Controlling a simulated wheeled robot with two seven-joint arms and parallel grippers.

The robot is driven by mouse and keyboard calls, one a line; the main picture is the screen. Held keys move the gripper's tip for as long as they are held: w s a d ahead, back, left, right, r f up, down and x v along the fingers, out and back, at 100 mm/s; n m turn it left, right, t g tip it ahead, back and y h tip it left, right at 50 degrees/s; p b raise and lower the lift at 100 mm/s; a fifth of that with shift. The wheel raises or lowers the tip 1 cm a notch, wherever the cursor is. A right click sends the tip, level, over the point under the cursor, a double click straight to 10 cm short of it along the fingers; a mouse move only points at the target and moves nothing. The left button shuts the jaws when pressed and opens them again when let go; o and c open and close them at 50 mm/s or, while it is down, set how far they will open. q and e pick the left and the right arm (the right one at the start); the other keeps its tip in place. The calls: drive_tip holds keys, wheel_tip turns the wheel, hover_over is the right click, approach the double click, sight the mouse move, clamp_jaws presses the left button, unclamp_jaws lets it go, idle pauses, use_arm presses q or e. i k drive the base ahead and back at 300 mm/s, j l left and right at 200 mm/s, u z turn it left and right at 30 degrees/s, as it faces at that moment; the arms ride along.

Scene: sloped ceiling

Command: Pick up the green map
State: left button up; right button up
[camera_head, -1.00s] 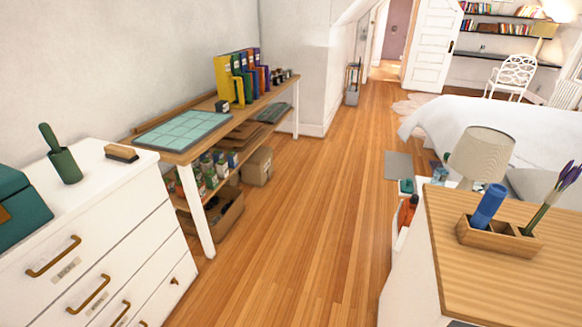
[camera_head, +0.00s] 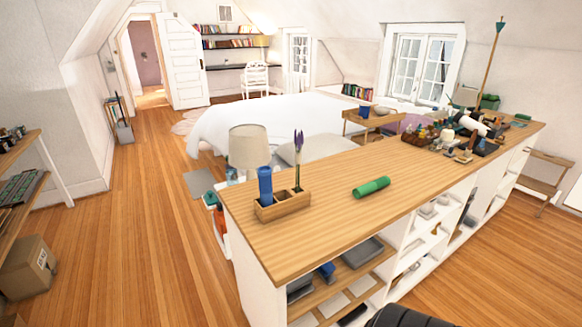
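The green map (camera_head: 371,187) is a rolled green cylinder. It lies on its side on the wooden top of the long white shelf unit (camera_head: 330,225), near the middle of its left half. Nothing touches it, and it is to the right of a small wooden holder (camera_head: 283,206). Neither of my grippers shows in the head view, so I cannot see whether they are open or shut. A dark rounded shape at the bottom edge is too cut off to name.
The holder has a blue roll (camera_head: 265,185) and purple flowers (camera_head: 298,160). Several small items crowd the far right end of the top. A lamp (camera_head: 249,147) and white bed (camera_head: 275,118) stand behind. Open wooden floor (camera_head: 150,230) lies left of the unit.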

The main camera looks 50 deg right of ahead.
sight(380, 183)
drive_tip(key=z, duration=2.3)
